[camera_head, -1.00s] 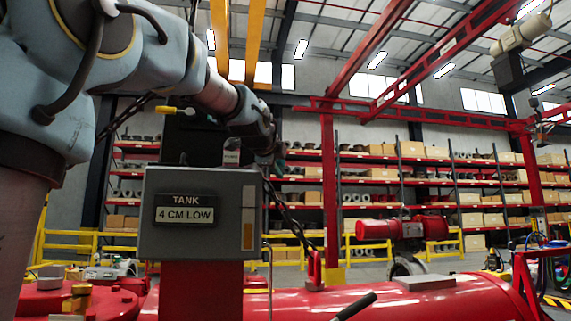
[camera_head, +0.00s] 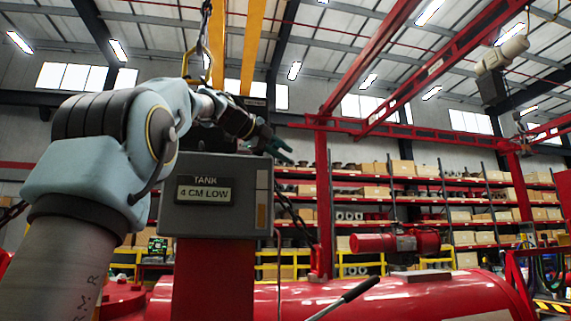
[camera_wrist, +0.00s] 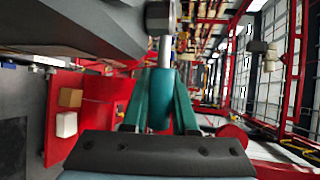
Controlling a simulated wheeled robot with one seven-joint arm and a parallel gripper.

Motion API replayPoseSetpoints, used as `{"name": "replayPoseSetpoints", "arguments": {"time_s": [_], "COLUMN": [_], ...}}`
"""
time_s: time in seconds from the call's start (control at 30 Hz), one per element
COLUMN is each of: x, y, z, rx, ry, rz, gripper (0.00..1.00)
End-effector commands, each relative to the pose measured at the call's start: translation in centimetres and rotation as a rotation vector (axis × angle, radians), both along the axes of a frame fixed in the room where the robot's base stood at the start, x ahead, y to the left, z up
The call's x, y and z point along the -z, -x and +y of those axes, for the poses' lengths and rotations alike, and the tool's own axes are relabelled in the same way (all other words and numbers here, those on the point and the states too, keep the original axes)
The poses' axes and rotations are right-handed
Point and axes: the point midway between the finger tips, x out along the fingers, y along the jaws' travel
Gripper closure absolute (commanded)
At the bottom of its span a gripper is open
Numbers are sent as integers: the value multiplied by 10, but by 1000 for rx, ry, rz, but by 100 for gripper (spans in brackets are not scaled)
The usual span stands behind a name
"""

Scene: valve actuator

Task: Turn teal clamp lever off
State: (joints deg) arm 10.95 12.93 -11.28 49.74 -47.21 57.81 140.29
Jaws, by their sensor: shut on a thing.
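The teal clamp lever (camera_wrist: 160,98) shows in the wrist view as a teal grip on a bright metal rod. The rod runs up to a grey round hub (camera_wrist: 160,15) beside a dark grey housing. My gripper (camera_wrist: 163,80) has its two teal fingers on either side of the teal grip, shut on it. In the head view my gripper (camera_head: 280,148) is at the right side of the grey box labelled "TANK 4 CM LOW" (camera_head: 215,215). The lever cannot be told from the fingers there, and my arm and the box hide part of that area.
A red tank (camera_head: 430,297) with a dark-handled metal lever (camera_head: 345,299) lies below. A chain (camera_head: 290,210) hangs close to the right of the box. A red post (camera_head: 323,190) and stocked shelves (camera_head: 440,190) stand behind. Air right of the gripper is fairly clear.

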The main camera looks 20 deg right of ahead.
Motion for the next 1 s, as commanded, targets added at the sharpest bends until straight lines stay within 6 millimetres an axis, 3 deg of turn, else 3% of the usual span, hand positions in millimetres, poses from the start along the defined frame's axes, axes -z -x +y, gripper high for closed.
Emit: {"name": "replayPoseSetpoints", "arguments": {"time_s": [0.77, 0.8, 1.0], "x": [2, 2, 1], "y": [2, 2, 2], "z": [5, 5, 5], "rx": [97, 96, 96], "ry": [-4, -4, -3], "rz": [5, 5, 5], "gripper": [100, 70, 48]}}
